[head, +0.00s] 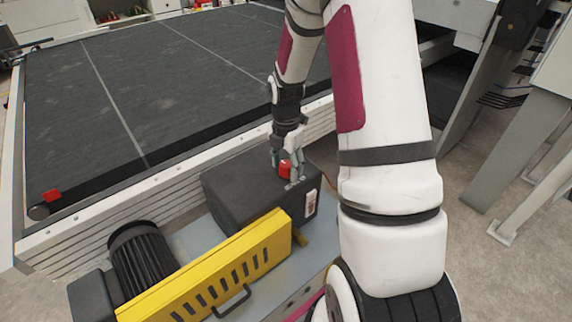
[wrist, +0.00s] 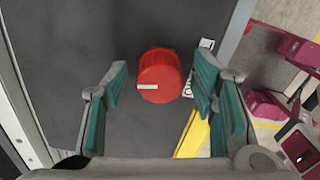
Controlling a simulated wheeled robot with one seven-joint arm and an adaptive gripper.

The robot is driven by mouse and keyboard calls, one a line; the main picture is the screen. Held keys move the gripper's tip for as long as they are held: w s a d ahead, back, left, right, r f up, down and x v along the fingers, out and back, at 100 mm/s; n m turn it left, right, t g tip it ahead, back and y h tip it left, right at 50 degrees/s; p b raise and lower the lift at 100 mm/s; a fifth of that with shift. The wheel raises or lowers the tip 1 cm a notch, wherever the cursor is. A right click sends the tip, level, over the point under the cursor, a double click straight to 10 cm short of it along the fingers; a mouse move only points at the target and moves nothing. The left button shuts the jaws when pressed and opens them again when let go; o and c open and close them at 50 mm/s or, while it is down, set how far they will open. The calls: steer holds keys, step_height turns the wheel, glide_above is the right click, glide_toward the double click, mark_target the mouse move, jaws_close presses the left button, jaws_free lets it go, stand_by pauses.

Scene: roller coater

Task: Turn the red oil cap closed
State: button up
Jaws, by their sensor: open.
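The red oil cap (head: 285,169) sits on top of the dark grey box (head: 240,185) beside the conveyor. In the wrist view the cap (wrist: 160,76) is round, with a pale mark line lying nearly level across its left half. My gripper (head: 287,170) points down at the cap. In the wrist view my gripper (wrist: 160,85) is open, with one green-padded finger to the left of the cap and one to the right. Gaps show between the cap and both fingers. How far the fingertips reach down beside the cap is hard to tell.
A yellow guard (head: 210,270) with slots and a handle stands in front of the box. A finned dark motor (head: 142,262) is at its left. The wide black conveyor belt (head: 170,80) and its metal side rail (head: 110,205) lie behind. Open floor is at the right.

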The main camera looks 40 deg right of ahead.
steer(key=c, duration=1.1)
steer(key=shift+c, duration=0.2)
